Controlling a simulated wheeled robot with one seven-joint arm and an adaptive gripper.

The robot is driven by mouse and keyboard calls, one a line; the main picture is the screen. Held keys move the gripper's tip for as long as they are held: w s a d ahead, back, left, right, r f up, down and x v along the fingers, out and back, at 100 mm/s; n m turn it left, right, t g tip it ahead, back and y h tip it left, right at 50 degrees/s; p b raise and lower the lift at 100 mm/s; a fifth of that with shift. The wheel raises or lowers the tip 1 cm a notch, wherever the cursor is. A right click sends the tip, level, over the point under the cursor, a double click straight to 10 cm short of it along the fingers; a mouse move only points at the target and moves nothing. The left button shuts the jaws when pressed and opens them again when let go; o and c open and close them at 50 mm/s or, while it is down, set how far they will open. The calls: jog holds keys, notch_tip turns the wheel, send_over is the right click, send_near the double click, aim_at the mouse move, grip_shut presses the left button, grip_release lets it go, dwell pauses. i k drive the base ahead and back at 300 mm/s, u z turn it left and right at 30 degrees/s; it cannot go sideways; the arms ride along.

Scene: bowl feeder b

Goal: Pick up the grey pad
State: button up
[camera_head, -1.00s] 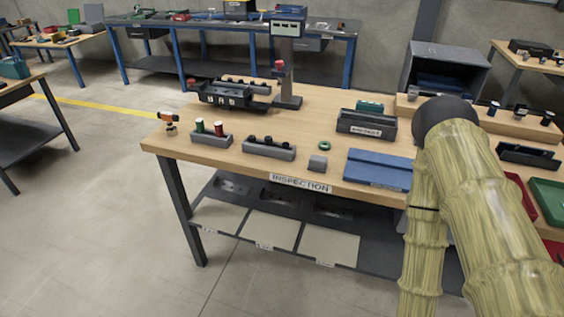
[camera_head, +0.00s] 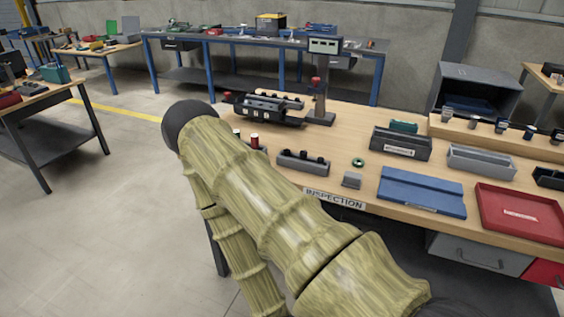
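The grey pad appears to be the small grey block (camera_head: 352,180) on the inspection table (camera_head: 315,178), close to its front edge. It lies left of the blue tray and just above the "INSPECTION" label. Nothing touches it. My gripper is not in view. Only my arm shows, with a bamboo-like cover and a dark rounded joint, crossing in front of the table's left part. The pad is not hidden by it.
A green ring (camera_head: 358,162) lies behind the pad. A grey holder with black knobs (camera_head: 302,163) stands to its left, the blue tray (camera_head: 423,193) to its right. A red tray (camera_head: 520,214) and dark bin (camera_head: 401,144) are farther right. A gauge stand (camera_head: 319,90) rises behind.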

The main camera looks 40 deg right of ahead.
aim_at(352, 181)
jog(key=u, duration=1.1)
jog(key=k, duration=1.7)
jog(key=z, duration=1.5)
jog(key=i, duration=0.4)
